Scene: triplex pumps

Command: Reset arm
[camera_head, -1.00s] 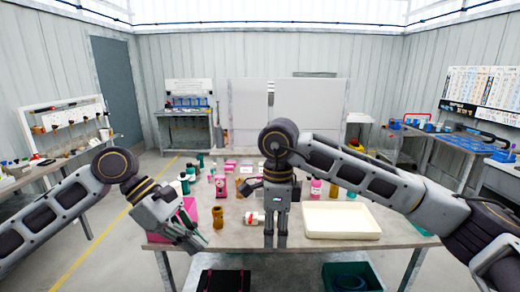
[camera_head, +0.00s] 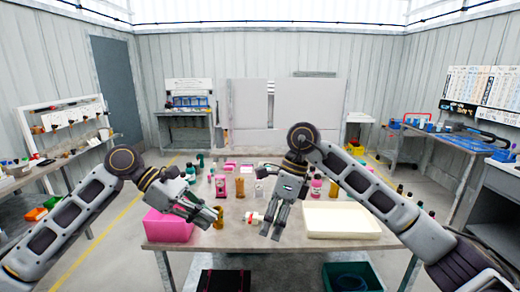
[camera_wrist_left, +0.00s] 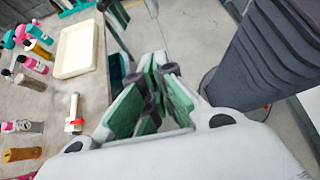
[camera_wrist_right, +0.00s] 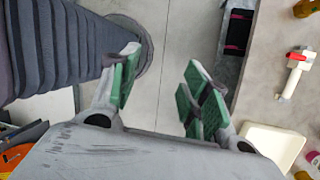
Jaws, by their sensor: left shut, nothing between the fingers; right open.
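My left gripper (camera_head: 211,217) is over the front left part of the table, right of the pink bin. In the left wrist view its green-padded fingers (camera_wrist_left: 150,105) are together with nothing held. My right gripper (camera_head: 272,232) points down over the table's front edge, left of the cream tray. In the right wrist view its fingers (camera_wrist_right: 160,90) stand apart and empty, with floor and table edge visible beyond them.
The table holds a pink bin (camera_head: 168,227), a cream tray (camera_head: 342,234), a white part with a red piece (camera_head: 253,218) between the grippers, and several bottles behind. A teal crate (camera_head: 340,268) and a black crate (camera_head: 222,280) sit below.

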